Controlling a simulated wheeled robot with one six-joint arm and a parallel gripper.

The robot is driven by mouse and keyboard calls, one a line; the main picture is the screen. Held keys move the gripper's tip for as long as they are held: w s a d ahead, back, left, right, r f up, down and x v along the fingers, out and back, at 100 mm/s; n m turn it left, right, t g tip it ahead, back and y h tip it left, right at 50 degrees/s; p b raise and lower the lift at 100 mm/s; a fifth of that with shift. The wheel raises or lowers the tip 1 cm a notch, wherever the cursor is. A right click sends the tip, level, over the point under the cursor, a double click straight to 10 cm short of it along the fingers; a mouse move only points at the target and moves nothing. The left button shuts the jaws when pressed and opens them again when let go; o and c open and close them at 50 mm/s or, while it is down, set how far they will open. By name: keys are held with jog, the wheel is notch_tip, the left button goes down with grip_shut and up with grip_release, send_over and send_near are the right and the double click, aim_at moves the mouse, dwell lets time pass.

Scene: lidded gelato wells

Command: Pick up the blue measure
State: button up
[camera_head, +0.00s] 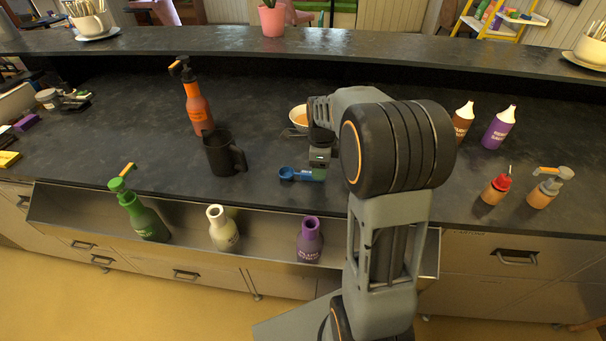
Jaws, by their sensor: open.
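The blue measure (287,173) is a small scoop lying on the dark counter, left of my arm. Its round cup is at the left and its handle runs right, under my gripper. My gripper (319,171) is open and points down at the handle end of the measure. The arm hides part of this area, and I cannot tell whether the fingers touch the handle.
A bowl (298,117) stands just behind my gripper. A black jug (220,153) and an orange pump bottle (196,108) stand to the left. Bottles, including a purple one (310,240), stand in the front rail. Counter (270,205) between is clear.

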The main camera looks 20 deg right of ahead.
jog(key=shift+f, duration=1.3)
grip_shut()
